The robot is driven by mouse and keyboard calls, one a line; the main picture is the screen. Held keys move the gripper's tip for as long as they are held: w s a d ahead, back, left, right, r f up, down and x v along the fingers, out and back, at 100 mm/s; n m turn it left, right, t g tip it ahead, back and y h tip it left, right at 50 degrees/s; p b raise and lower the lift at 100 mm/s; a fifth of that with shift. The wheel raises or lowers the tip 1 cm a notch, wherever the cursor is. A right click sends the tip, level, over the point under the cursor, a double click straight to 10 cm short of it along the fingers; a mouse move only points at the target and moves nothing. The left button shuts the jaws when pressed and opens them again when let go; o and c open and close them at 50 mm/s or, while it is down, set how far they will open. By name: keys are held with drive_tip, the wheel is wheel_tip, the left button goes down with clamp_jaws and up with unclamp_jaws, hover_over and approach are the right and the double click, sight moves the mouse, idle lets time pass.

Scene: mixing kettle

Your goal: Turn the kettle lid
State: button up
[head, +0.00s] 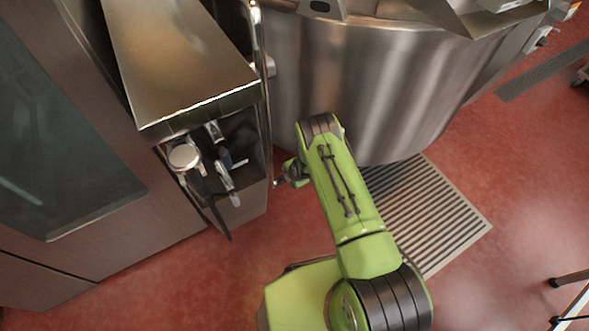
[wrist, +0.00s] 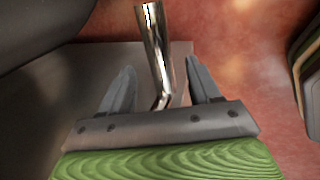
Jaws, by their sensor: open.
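The kettle (head: 380,85) is a large steel drum at the top of the head view. Its top is cut off by the frame edge, and only some flat metal parts (head: 440,14) show above the rim; I cannot tell whether they belong to the lid. My gripper (wrist: 158,68) is open in the wrist view, fingers spread. A polished, bent metal bar (wrist: 156,45) shows between the fingers, apart from both; its depth is unclear. In the head view my gripper's end (head: 284,179) is a small dark part left of my green arm, low beside the kettle.
A steel console (head: 185,60) with a knob (head: 184,156) and levers (head: 228,182) stands left of the kettle, close to my gripper. A floor grate (head: 430,215) lies below the kettle. Red floor is open at the right, with a stand's legs (head: 572,279) at the edge.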

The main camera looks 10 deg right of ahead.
drive_tip(key=p+v, duration=0.2)
drive_tip(key=v, duration=0.7)
drive_tip(key=shift+p, duration=0.3)
wheel_tip(320, 180, up, 19)
drive_tip(key=w+m+p, duration=0.3)
drive_tip(key=m, duration=0.1)
drive_tip(key=s+r+m+p, duration=0.1)
drive_tip(key=s+r+m, duration=0.2)
drive_tip(key=r, duration=0.7)
drive_tip(key=s+r+m+p, duration=0.2)
drive_tip(key=s+r+m, duration=0.1)
drive_tip(key=r, duration=0.7)
drive_tip(key=s+d+r+m+h+p, duration=0.1)
drive_tip(key=s+d+r+m+p, duration=0.15)
drive_tip(key=s+r+m, duration=0.7)
drive_tip(key=s+r+m+p, duration=0.1)
drive_tip(key=s+r, duration=0.3)
drive_tip(key=s, duration=0.4)
drive_tip(key=s+r+m+p, duration=0.1)
drive_tip(key=s+r, duration=0.3)
drive_tip(key=s, duration=0.5)
drive_tip(key=shift+d+h, duration=0.3)
